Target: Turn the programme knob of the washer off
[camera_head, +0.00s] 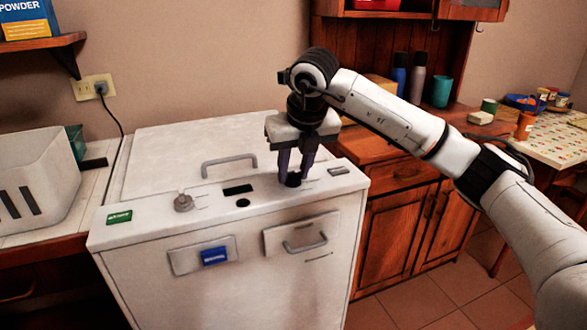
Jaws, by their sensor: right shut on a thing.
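The white washer (150,165) stands in the middle, its control strip running along the front of its top. My right gripper (293,178) points down at the right part of this strip. Its dark fingers are shut on a small dark knob (293,181), which they partly hide. I take this for the programme knob, but its setting cannot be read. A grey knob (183,202) sits further left on the strip, apart from the gripper. My left gripper is not in view.
A curved handle (229,164) rises from the washer top. The front has a blue-fronted panel (214,256) and a handled drawer (303,243). A white basket (37,180) stands left. Bottles (417,78) and a teal cup (441,92) stand on the back right counter.

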